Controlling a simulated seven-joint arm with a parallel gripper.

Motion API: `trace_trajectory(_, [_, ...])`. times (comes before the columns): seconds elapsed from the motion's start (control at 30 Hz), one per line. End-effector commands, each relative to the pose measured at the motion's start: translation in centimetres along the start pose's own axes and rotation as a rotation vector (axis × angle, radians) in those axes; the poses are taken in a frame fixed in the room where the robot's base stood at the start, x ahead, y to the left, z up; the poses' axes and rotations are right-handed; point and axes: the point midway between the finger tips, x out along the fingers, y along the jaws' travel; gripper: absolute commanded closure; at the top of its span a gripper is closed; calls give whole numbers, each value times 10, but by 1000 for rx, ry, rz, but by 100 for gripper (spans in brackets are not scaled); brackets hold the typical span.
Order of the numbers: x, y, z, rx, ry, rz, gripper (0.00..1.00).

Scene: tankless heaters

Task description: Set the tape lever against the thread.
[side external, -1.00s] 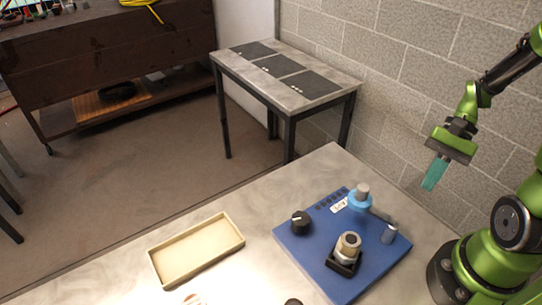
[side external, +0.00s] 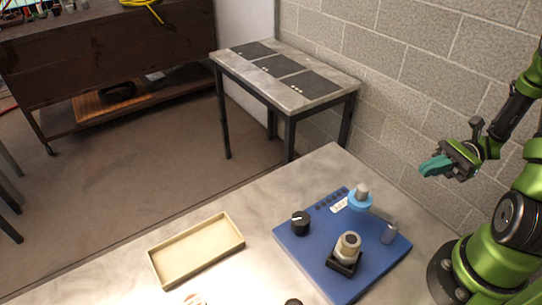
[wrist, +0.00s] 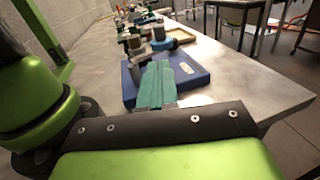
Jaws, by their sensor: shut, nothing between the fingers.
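A blue board (side external: 318,262) lies on the near table. On it, a light-blue tape roll (side external: 360,203) sits around a grey post at the back right. A grey lever arm (side external: 381,214) seems to run from the roll to an upright grey handle (side external: 389,234) near the board's right edge. A threaded metal fitting (side external: 348,246) stands in a black block, apart from the roll. My gripper (side external: 424,168), with teal fingers, is shut and empty, above and right of the board, pointing left. In the wrist view the fingers (wrist: 155,85) cover part of the board (wrist: 190,69).
A black knob (side external: 301,222) and a white label (side external: 338,206) are on the board. A shallow beige tray (side external: 163,279) lies left of it, with free table between. A block wall (side external: 413,100) stands behind; a side table (side external: 292,97) is farther back.

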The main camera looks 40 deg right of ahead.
Motion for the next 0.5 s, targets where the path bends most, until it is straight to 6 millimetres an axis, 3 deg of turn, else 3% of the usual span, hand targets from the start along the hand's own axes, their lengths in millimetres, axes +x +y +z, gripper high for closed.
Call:
trace_trajectory(0.23, [14,0,0,1,0,5,100])
trace_trajectory(0.5, [68,1,0,1,0,9,100])
